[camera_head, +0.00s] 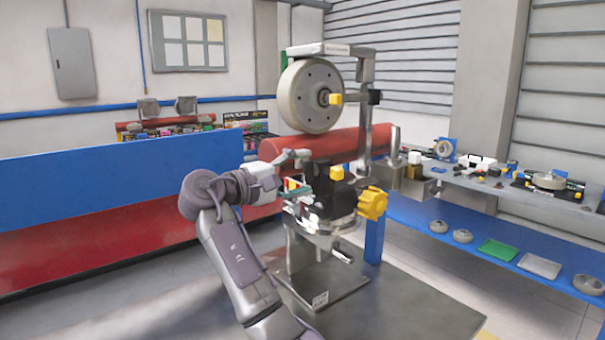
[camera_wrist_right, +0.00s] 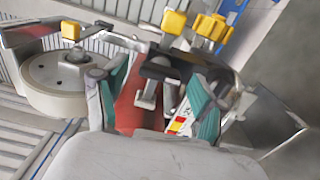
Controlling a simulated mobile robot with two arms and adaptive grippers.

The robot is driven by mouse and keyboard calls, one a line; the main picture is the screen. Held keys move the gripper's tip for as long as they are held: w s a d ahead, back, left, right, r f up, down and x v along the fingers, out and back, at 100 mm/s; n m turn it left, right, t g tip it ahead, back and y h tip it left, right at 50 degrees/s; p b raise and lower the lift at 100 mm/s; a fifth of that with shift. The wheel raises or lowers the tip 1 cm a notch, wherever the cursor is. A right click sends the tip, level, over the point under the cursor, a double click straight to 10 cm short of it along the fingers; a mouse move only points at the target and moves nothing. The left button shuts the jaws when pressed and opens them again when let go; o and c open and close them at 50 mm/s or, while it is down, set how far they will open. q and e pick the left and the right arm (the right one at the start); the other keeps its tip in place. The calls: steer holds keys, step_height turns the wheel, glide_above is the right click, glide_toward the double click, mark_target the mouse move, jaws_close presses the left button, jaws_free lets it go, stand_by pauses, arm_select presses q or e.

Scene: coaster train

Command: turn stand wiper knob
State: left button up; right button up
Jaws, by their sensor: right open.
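The stand (camera_head: 362,75) carries a large grey wheel (camera_head: 308,97) above a red cylinder. A lobed yellow knob (camera_head: 372,203) is on its lower right side and also shows in the right wrist view (camera_wrist_right: 211,30). A smaller yellow knob (camera_head: 336,173) sits on a black block left of it, and another yellow piece (camera_head: 335,99) is at the wheel's hub. I cannot tell which one is the wiper knob. My right gripper (camera_head: 299,191) is open, left of the lobed knob and apart from it. In the right wrist view its teal finger pads (camera_wrist_right: 157,95) stand apart. My left gripper is out of view.
A blue and red barrier (camera_head: 120,190) stands at left. A shelf with small parts and a blue lower board (camera_head: 480,247) is at right. Metal clamp parts crowd the space around my gripper.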

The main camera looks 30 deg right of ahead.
steer(key=a, duration=1.1)
steer(key=shift+s+a, duration=0.25)
steer(key=shift+s, duration=0.15)
